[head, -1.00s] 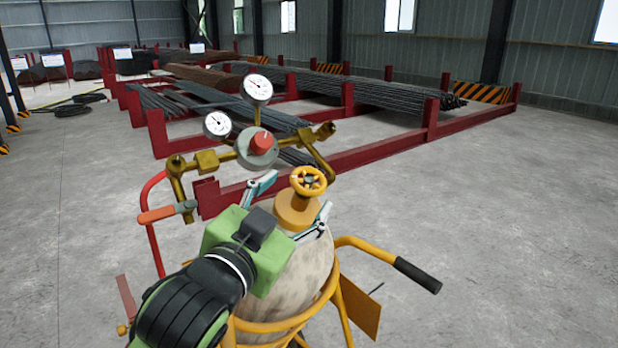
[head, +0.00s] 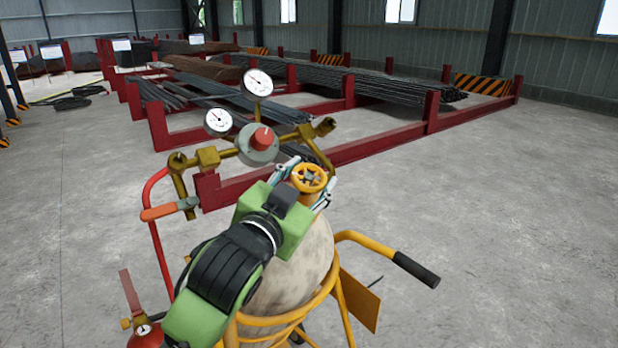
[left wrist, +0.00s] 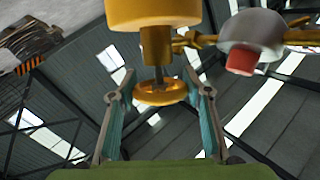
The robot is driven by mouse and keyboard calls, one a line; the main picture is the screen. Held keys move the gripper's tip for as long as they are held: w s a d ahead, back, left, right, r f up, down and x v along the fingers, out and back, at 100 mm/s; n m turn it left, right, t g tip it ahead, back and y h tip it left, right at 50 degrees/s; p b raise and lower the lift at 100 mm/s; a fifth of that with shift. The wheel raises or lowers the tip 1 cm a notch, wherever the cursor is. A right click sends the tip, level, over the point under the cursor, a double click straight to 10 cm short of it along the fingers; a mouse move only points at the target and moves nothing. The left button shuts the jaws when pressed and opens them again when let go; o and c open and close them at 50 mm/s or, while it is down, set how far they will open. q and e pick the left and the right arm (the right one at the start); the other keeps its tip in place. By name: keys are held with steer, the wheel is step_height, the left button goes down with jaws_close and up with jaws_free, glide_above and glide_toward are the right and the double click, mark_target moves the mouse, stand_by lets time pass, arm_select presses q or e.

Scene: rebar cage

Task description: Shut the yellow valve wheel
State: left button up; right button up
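The yellow valve wheel (head: 309,178) sits on top of the pale, rounded gas cylinder (head: 290,272) in the head view. In the left wrist view the wheel (left wrist: 160,92) shows on its stem, below the yellow valve body (left wrist: 152,12). My left gripper (head: 306,184) is at the wheel, with one finger on each side of it. In the left wrist view the open fingers of this gripper (left wrist: 160,108) flank the wheel, with a visible gap on both sides. The gripper body hides part of the valve neck. My right gripper is not in view.
A brass regulator with a red knob (head: 262,138) and two gauges (head: 257,83) stands just left of the wheel. A yellow cart handle (head: 385,257) extends right. Red racks with rebar (head: 380,90) lie behind. The floor to the right is clear.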

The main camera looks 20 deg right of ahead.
arm_select(q)
steer(key=m+g+h+p, duration=0.1)
steer(key=p, duration=0.1)
steer(key=m+g+p, duration=0.1)
steer(key=g+p, duration=0.1)
steer(key=p, duration=0.1)
steer(key=shift+w+a+r+m+h, duration=0.1)
steer(key=shift+r+m+h, duration=0.1)
steer(key=shift+m+h, duration=0.2)
steer(key=shift+f+m+g+h+p, duration=0.1)
steer(key=shift+m+g+h+p, duration=0.2)
steer(key=shift+m+g+p, duration=0.75)
steer(key=m+g, duration=0.1)
steer(key=g, duration=0.1)
steer(key=shift+f+g, duration=0.1)
steer(key=shift+g, duration=0.25)
steer(key=m+g+b, duration=0.1)
steer(key=m+g, duration=0.2)
steer(key=shift+g, duration=0.4)
steer(key=shift+s+m+g, duration=0.2)
steer(key=shift+m+g, duration=0.65)
steer(key=shift+g, duration=0.35)
steer(key=shift+m+g+y+p, duration=0.3)
steer(key=shift+m+g+y, duration=0.1)
steer(key=shift+g+y, duration=0.15)
steer(key=shift+s+f+g, duration=0.1)
steer(key=shift+f+g, duration=0.1)
steer(key=shift+g, duration=0.05)
